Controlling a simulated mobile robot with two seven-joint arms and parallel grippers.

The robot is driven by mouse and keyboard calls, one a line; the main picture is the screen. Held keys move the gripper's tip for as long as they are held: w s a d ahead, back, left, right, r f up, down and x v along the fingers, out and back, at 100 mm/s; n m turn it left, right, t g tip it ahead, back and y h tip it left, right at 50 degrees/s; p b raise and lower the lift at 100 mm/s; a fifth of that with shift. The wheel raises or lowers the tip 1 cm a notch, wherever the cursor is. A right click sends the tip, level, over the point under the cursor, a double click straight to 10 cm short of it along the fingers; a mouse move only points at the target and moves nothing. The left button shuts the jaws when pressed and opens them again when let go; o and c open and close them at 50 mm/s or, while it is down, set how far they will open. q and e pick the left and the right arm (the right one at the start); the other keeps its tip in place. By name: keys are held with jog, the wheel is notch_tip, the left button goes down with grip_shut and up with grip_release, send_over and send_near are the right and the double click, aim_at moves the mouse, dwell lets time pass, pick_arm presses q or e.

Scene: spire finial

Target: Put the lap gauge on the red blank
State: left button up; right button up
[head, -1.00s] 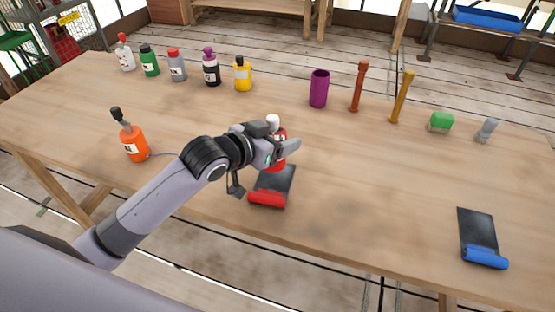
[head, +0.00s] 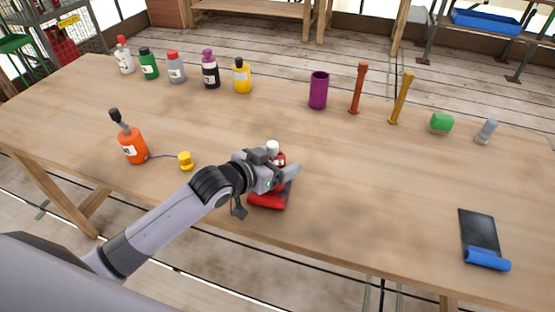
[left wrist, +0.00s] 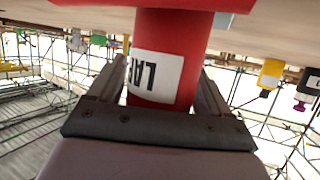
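The lap gauge looks like a red cylinder with a white top (head: 273,147). In the left wrist view its red body with a white "LAP" label (left wrist: 155,75) stands between my fingers. My left gripper (head: 290,174) is shut on it and holds it over the red blank. The red blank is a dark plate with a red roll (head: 266,201) at the table's front edge, and the gripper hides much of the plate. Whether the gauge touches the blank is hidden. My right gripper is not in view.
An orange bottle (head: 133,145) and a yellow piece (head: 186,161) are at left. A blue-rolled blank (head: 486,258) lies at right. Several bottles, a purple cup (head: 318,90), two posts and a green block (head: 441,123) stand along the back. The table's middle right is clear.

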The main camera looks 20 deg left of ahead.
pick_arm(q)
jog(key=shift+o, duration=0.3)
jog(key=shift+r, duration=0.1)
jog(key=shift+s+r, duration=0.1)
jog(key=v, duration=1.1)
jog(key=shift+s+a+r, duration=0.2)
jog(key=shift+s, duration=0.1)
jog(key=s+a+f+n+g+y, duration=0.2)
jog(key=s+f+g+y, duration=0.15)
jog(key=s+f, duration=0.45)
jog(key=s+a+f+n+g+y, duration=0.1)
jog(key=s+a+f+g+y, duration=0.3)
jog(key=s, duration=0.9)
jog(key=w+d+f+t+h, duration=0.4)
jog(key=w+d+f+t, duration=0.1)
jog(key=f, duration=0.3)
jog(key=shift+w, duration=0.9)
jog(key=shift+d+t, duration=0.1)
jog(key=shift+t, duration=0.25)
